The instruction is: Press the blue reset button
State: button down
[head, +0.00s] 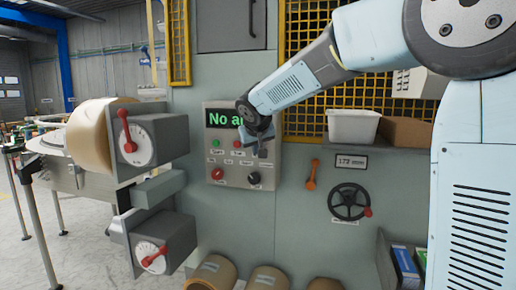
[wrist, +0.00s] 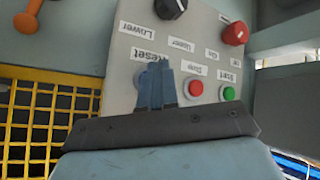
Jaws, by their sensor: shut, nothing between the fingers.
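The control panel (head: 230,163) is on the machine front in the head view, and it also fills the middle of the wrist view (wrist: 125,82). My gripper (head: 262,152) is shut and empty at the panel's right side, in front of the button row. In the wrist view my gripper's fingers (wrist: 155,72) lie over the spot beside the "Reset" label (wrist: 143,55). The blue reset button is hidden behind the fingers. I cannot tell whether the fingertips touch it.
A green start button (wrist: 228,92) and red stop button (wrist: 194,88) sit beside the fingers. A red knob (head: 217,174) and black knob (head: 254,178) are lower on the panel. A display (head: 222,118) is partly covered by my arm. An orange lever (head: 312,174) is to the right.

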jog(key=shift+w, duration=0.1)
jog(key=shift+w+d, duration=0.15)
jog(key=shift+w, duration=0.05)
jog(key=shift+w+d, duration=0.15)
jog(key=shift+w, duration=0.3)
dwell(1.0)
jog(key=shift+s, duration=0.15)
jog(key=shift+s+a, duration=0.3)
jog(key=shift+s, duration=0.4)
jog(key=shift+s+a, duration=0.3)
jog(key=shift+s, duration=0.5)
jog(key=shift+s+a, duration=0.25)
jog(key=shift+s, duration=0.5)
jog(key=shift+s+a, duration=0.3)
jog(key=shift+s, duration=0.5)
